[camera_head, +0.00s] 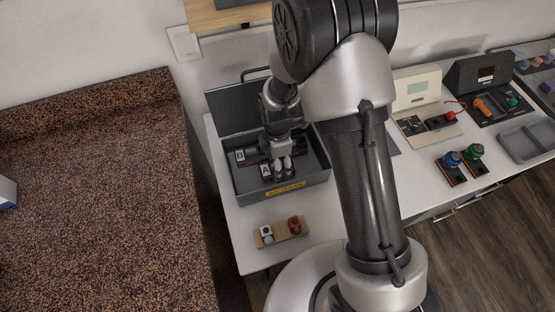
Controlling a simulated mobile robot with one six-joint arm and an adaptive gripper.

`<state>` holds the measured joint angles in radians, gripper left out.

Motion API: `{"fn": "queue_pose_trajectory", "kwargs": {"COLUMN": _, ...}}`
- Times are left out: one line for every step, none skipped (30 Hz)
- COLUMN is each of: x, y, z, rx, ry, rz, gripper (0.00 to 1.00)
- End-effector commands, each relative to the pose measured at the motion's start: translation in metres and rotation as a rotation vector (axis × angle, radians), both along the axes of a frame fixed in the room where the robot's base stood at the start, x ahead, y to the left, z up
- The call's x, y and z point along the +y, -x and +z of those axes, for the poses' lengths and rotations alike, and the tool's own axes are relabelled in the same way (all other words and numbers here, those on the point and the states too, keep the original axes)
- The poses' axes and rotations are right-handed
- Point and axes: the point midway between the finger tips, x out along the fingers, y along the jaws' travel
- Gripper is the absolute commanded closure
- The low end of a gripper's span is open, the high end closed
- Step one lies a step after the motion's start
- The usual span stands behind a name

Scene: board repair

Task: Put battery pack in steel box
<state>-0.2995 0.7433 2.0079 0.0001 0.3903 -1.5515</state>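The grey steel box (317,181) stands with its lid up on the white table and bears a yellow label on its front. Inside it are a dark piece marked B (241,156) and a piece marked A (266,171); either may be a battery pack, but I cannot tell for sure. My gripper (281,157) points down into the box, right by the piece marked A. Pale rounded shapes show just below it. The fingers are too small and covered to tell whether they are shut on anything.
A wooden holder (282,238) with a white and a red part lies in front of the box. To the right are a cream meter (415,90), blue and green-topped parts (460,165) and a grey tray (527,141). A speckled brown counter (95,200) is at left.

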Motion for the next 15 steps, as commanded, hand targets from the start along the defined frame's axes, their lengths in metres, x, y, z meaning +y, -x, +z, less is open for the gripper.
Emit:
{"fn": "queue_pose_trajectory", "kwargs": {"x": 0.0, "y": 0.0, "z": 0.002, "rx": 0.0, "ry": 0.0, "rz": 0.0, "gripper": 0.29}}
{"fn": "queue_pose_trajectory", "kwargs": {"x": 0.0, "y": 0.0, "z": 0.004, "rx": 0.0, "ry": 0.0, "rz": 0.0, "gripper": 0.29}}
{"fn": "queue_pose_trajectory", "kwargs": {"x": 0.0, "y": 0.0, "z": 0.007, "rx": -0.001, "ry": 0.0, "rz": 0.0, "gripper": 0.29}}
{"fn": "queue_pose_trajectory", "kwargs": {"x": 0.0, "y": 0.0, "z": 0.011, "rx": -0.001, "ry": 0.0, "rz": 0.0, "gripper": 0.29}}
{"fn": "queue_pose_trajectory", "kwargs": {"x": 0.0, "y": 0.0, "z": 0.015, "rx": -0.002, "ry": -0.001, "rz": 0.0, "gripper": 0.29}}
{"fn": "queue_pose_trajectory", "kwargs": {"x": 0.0, "y": -0.001, "z": 0.022, "rx": -0.004, "ry": -0.001, "rz": 0.0, "gripper": 0.29}}
{"fn": "queue_pose_trajectory", "kwargs": {"x": 0.0, "y": -0.001, "z": 0.028, "rx": -0.004, "ry": -0.001, "rz": 0.0, "gripper": 0.29}}
{"fn": "queue_pose_trajectory", "kwargs": {"x": 0.0, "y": -0.001, "z": 0.035, "rx": -0.004, "ry": -0.001, "rz": 0.0, "gripper": 0.29}}
{"fn": "queue_pose_trajectory", "kwargs": {"x": 0.0, "y": -0.001, "z": 0.044, "rx": -0.005, "ry": -0.001, "rz": 0.0, "gripper": 0.29}}
{"fn": "queue_pose_trajectory", "kwargs": {"x": 0.0, "y": -0.001, "z": 0.052, "rx": -0.005, "ry": -0.001, "rz": 0.0, "gripper": 0.29}}
{"fn": "queue_pose_trajectory", "kwargs": {"x": 0.0, "y": -0.001, "z": 0.059, "rx": -0.005, "ry": -0.001, "rz": 0.0, "gripper": 0.29}}
{"fn": "queue_pose_trajectory", "kwargs": {"x": 0.0, "y": -0.001, "z": 0.068, "rx": -0.004, "ry": -0.001, "rz": 0.0, "gripper": 0.29}}
{"fn": "queue_pose_trajectory", "kwargs": {"x": 0.0, "y": -0.001, "z": 0.075, "rx": -0.005, "ry": -0.001, "rz": 0.0, "gripper": 0.29}}
{"fn": "queue_pose_trajectory", "kwargs": {"x": 0.0, "y": -0.001, "z": 0.082, "rx": -0.004, "ry": -0.001, "rz": 0.0, "gripper": 0.29}}
{"fn": "queue_pose_trajectory", "kwargs": {"x": 0.0, "y": -0.001, "z": 0.09, "rx": -0.004, "ry": -0.001, "rz": 0.0, "gripper": 0.29}}
